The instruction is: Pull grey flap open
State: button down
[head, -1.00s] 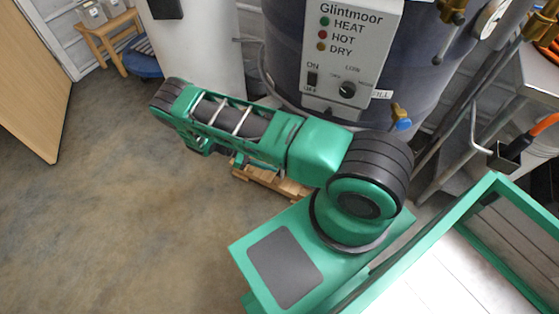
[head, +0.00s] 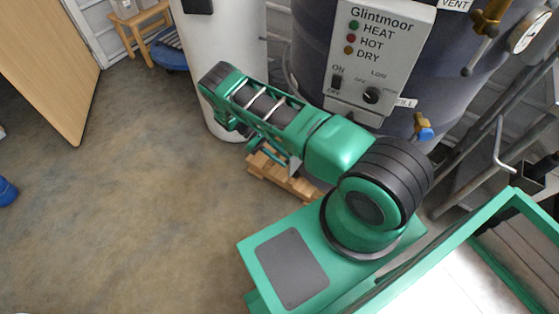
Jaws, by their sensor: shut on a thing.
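I cannot make out a grey flap in the head view. My gripper is not in view either; only the upper part of my green and black arm shows, stretching toward the upper left, with its far end hidden behind or below it. The large dark grey vessel (head: 312,50) stands behind the arm. Its light grey Glintmoor control panel (head: 390,30) carries HEAT, HOT and DRY lamps, a switch and a knob.
A wooden pallet (head: 290,185) lies under the arm. A white cylinder (head: 225,45) stands left of the vessel. A wooden stool (head: 140,25), a wooden door (head: 50,65) and a blue object (head: 7,192) are farther left. The middle-left floor is open. Brass valves (head: 423,128) stick out.

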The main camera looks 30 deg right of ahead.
jog(key=c, duration=1.5)
grip_release()
jog(key=shift+s+a+f, duration=0.1)
jog(key=shift+a, duration=0.05)
jog(key=v, duration=1.1)
jog(key=shift+d, duration=0.2)
